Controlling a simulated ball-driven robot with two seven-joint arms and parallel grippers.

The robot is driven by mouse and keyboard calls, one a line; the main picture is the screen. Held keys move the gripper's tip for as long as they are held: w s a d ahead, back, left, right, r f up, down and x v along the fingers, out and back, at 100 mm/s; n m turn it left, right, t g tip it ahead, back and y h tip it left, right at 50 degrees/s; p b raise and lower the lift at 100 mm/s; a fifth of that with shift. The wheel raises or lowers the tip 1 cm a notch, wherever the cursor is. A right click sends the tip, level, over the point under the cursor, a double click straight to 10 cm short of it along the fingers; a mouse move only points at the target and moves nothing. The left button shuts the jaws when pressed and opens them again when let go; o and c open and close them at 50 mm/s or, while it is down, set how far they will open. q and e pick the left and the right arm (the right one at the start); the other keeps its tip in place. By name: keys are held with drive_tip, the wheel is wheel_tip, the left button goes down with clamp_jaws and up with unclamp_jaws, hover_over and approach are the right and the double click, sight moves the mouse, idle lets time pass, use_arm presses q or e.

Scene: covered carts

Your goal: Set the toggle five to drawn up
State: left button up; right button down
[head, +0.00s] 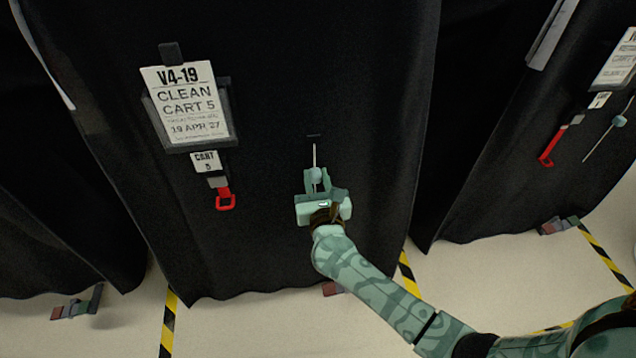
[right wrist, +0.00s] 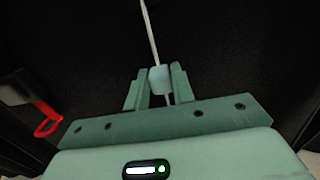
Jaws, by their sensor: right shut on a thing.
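The toggle five (head: 316,174) is a small pale blue piece on a thin light cord (head: 314,153), which hangs from a slit in the black cover of cart 5 (head: 270,80). My right gripper (head: 317,182) is shut on the toggle. In the right wrist view the toggle (right wrist: 159,79) sits between the two green fingers, with the cord (right wrist: 149,30) running up from it and a short piece showing below. My left gripper is in neither view.
A label board (head: 188,103) reading "Clean Cart 5" hangs left of the cord, with a red pull tag (head: 225,199) below it. Another covered cart (head: 500,130) stands at right with its own cord and toggle (head: 619,121). Yellow-black tape (head: 168,322) marks the pale floor.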

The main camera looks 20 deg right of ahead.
drive_tip(key=shift+f, duration=0.15)
drive_tip(key=c, duration=1.2)
unclamp_jaws()
drive_tip(key=shift+o, duration=0.2)
use_arm(q)
drive_tip(key=p, duration=0.1)
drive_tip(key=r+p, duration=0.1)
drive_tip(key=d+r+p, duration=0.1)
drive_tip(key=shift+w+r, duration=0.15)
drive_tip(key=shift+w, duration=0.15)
use_arm(e)
drive_tip(key=v, duration=1.6)
drive_tip(key=shift+s, duration=0.2)
drive_tip(key=shift+a, duration=0.1)
